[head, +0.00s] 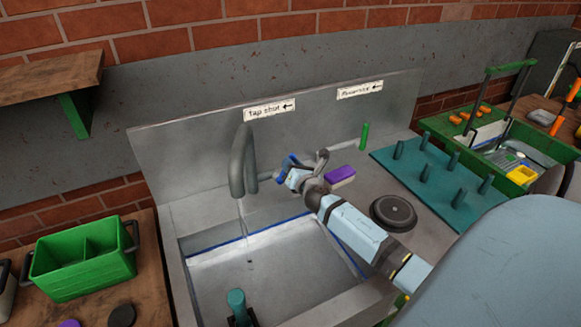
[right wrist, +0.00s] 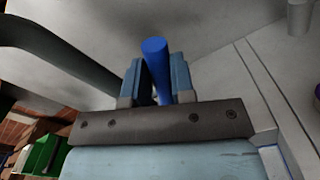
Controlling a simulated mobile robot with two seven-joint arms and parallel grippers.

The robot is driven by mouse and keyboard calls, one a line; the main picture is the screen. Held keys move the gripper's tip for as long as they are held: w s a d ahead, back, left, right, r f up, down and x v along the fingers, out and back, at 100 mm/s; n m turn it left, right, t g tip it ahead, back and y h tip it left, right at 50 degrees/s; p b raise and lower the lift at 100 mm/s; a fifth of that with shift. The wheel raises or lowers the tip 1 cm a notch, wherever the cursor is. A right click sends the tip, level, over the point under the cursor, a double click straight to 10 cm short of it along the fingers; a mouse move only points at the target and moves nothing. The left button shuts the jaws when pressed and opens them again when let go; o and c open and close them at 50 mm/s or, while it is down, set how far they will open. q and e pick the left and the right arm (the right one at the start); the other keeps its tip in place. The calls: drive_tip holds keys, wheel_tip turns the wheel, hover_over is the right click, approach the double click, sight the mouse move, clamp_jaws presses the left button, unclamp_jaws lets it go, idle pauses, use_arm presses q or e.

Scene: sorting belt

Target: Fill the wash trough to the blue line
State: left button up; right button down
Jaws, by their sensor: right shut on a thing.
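The grey wash trough (head: 177,262) is sunk in the metal bench, with a blue line (head: 255,232) along its inner walls. I cannot tell any water in it. A grey curved tap (head: 238,172) stands at its back edge; its spout also shows in the right wrist view (right wrist: 62,55). My right gripper (head: 290,172) is beside the tap, shut on a blue lever (right wrist: 156,68), which stands between the two fingers. In the head view the gripper partly hides the lever. A teal upright piece (head: 237,302) stands at the trough's near end. My left gripper is out of view.
A "Tap shut" label (head: 269,110) with a left arrow is on the backsplash. A purple-topped block (head: 340,175), a dark round disc (head: 394,212) and a teal peg board (head: 440,178) lie right of the trough. A green caddy (head: 82,262) stands left.

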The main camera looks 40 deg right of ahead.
idle(0.4)
drive_tip(key=n, duration=0.1)
drive_tip(key=a+n+p, duration=0.1)
drive_tip(key=n, duration=0.1)
drive_tip(key=shift+w+a+r+p, duration=0.3)
drive_tip(key=shift+a+p, duration=0.05)
drive_tip(key=shift+r, duration=0.1)
drive_tip(key=shift+w+a+r+n+p, duration=0.15)
drive_tip(key=shift+a+n+p, duration=0.4)
drive_tip(key=shift+n+p, duration=0.3)
drive_tip(key=c, duration=1.9)
unclamp_jaws()
drive_tip(key=shift+a+n, duration=0.25)
drive_tip(key=shift+n, duration=0.3)
drive_tip(key=o, duration=1.2)
drive_tip(key=shift+w+a, duration=0.1)
drive_tip(key=shift+w, duration=0.05)
